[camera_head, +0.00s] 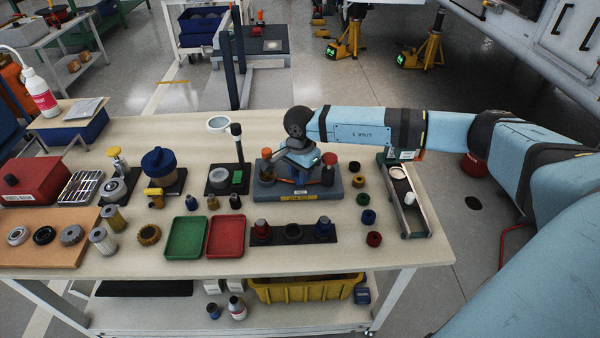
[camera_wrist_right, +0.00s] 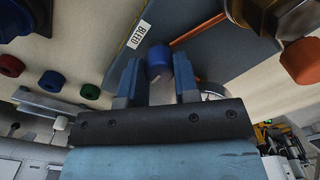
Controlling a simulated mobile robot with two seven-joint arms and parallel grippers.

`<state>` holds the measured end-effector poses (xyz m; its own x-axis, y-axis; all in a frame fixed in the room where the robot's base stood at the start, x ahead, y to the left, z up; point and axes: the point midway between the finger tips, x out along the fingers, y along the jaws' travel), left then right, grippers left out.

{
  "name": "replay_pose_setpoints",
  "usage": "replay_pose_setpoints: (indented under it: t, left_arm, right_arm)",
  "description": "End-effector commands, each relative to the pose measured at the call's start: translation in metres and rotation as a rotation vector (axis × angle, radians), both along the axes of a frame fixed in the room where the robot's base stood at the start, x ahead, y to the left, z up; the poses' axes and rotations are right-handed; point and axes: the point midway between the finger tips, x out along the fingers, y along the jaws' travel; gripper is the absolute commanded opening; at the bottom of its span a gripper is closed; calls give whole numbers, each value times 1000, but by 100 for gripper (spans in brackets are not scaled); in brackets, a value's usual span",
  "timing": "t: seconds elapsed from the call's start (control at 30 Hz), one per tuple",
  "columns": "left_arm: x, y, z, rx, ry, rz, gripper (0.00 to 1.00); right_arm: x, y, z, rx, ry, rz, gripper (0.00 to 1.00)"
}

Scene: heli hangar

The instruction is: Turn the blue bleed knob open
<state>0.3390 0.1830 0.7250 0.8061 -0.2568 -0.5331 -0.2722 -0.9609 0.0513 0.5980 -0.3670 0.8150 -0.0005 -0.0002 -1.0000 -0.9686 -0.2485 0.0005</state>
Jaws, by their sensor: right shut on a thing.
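The blue bleed knob (camera_wrist_right: 158,56) shows in the right wrist view, beside a white label reading BLEED (camera_wrist_right: 138,35). My right gripper (camera_wrist_right: 158,74) is shut on it, with one finger at each side. In the head view my right gripper (camera_head: 300,166) points down over the grey-blue valve stand (camera_head: 272,193), which has a yellow label on its front. The gripper hides the blue knob there, and the knob's turn angle cannot be told. My left gripper is not in view.
An orange-capped fitting (camera_head: 266,154) and a red-capped one (camera_head: 328,159) stand close on either side of the gripper. Several coloured knobs (camera_head: 368,216) lie to the right, beside a narrow tray (camera_head: 421,220). Green (camera_head: 186,237) and red (camera_head: 226,237) trays lie front left.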

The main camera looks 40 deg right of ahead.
Motion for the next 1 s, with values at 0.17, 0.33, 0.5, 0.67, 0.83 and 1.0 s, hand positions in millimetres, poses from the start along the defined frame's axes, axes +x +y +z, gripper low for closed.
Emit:
replay_pose_setpoints:
  t: [0.17, 0.33, 0.5, 0.67, 0.83, 1.0]
  left_arm:
    - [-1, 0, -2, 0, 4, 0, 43]
    - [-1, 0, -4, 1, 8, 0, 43]
    - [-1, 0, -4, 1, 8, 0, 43]
    - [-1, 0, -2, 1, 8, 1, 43]
    - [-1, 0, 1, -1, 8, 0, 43]
    - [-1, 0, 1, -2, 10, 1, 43]
  right_arm:
    - [1, 0, 1, 0, -2, 0, 49]
    - [0, 0, 0, 0, -1, -1, 54]
    - [0, 0, 3, 0, -1, -1, 54]
    - [1, 0, 22, 2, -3, 0, 54]
    - [1, 0, 60, 1, -5, 0, 54]
    - [1, 0, 98, 1, -4, 0, 54]
